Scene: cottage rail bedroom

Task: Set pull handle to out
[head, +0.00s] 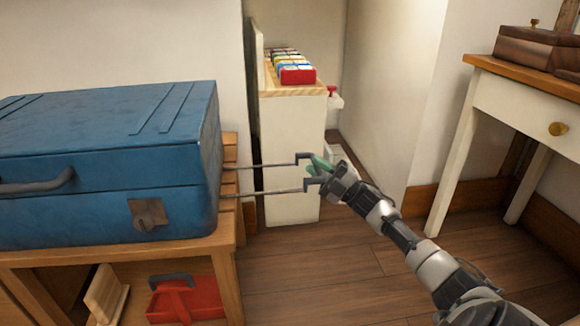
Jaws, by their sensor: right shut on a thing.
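A blue suitcase (110,160) lies flat on a wooden bench (228,250) at the left. Its pull handle (268,166) stands out from the suitcase's right side on two thin metal rods with dark angled ends. A green piece shows at the handle's outer end, between the rod ends. My right gripper (324,174) reaches in from the lower right and is shut on the pull handle at this outer end. The fingers partly hide the grip. A clear length of rod shows between the suitcase and the gripper. My left gripper is out of view.
A narrow white cabinet (290,135) with a row of coloured items (292,68) stands behind the rods. A white desk (510,110) with a wooden box (535,47) is at the right. A red toolbox (186,302) sits below the suitcase. Wooden floor (320,275) is open in front.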

